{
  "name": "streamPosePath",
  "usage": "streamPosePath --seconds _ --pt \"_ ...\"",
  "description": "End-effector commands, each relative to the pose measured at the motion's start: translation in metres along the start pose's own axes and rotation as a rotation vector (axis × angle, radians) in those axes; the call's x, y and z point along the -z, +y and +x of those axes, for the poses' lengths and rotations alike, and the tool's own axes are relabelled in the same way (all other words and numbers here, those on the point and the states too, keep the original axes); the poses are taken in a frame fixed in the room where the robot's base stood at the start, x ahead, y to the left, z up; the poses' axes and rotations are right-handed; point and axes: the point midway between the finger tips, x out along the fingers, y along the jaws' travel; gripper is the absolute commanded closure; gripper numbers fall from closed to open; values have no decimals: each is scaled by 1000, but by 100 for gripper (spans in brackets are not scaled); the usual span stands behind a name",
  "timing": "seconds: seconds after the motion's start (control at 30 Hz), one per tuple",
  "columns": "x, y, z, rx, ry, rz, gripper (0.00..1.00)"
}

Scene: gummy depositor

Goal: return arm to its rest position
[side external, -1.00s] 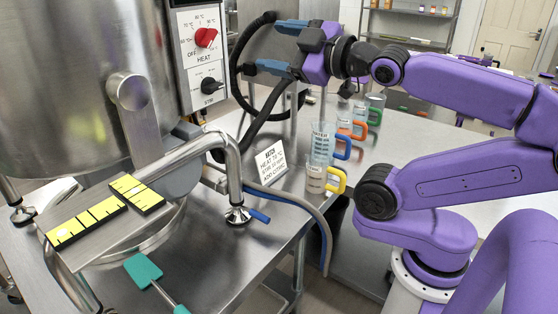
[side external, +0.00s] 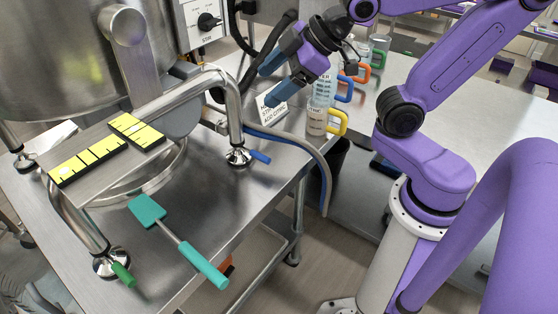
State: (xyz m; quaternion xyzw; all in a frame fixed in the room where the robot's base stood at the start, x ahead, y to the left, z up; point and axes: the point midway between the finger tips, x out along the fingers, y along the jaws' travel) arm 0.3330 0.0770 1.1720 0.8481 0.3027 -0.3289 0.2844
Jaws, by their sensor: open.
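My gripper (side external: 270,82) is open and empty. Its blue fingers point left and down, just right of the hoses and in front of the small white text card (side external: 272,112), partly covering it in this view. Whether they touch the card I cannot tell. My purple arm reaches in from the right, bent at the elbow, with its upper part cut off by the top edge. The steel kettle (side external: 50,55) stands at left, with the control panel (side external: 205,15) and its black stir knob partly cut off at the top.
Measuring cups with yellow (side external: 337,122), blue (side external: 344,91), orange and green handles stand right of the gripper. A teal spatula (side external: 147,211) and yellow-black strips (side external: 87,163) lie at left. Hoses (side external: 300,146) hang over the table edge.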

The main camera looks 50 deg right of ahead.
Motion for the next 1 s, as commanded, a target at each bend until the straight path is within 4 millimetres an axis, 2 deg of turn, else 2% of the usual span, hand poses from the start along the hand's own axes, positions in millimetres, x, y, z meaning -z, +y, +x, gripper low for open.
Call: streamPosePath --seconds 0.27,0.6,0.8,1.0 --pt "-46 -50 2 185 -205 -31 26" --pt "-110 -106 -18 331 -479 -104 26" --pt "-136 -126 -32 366 -593 -145 26" --pt "-144 -132 -37 373 -629 -158 26"
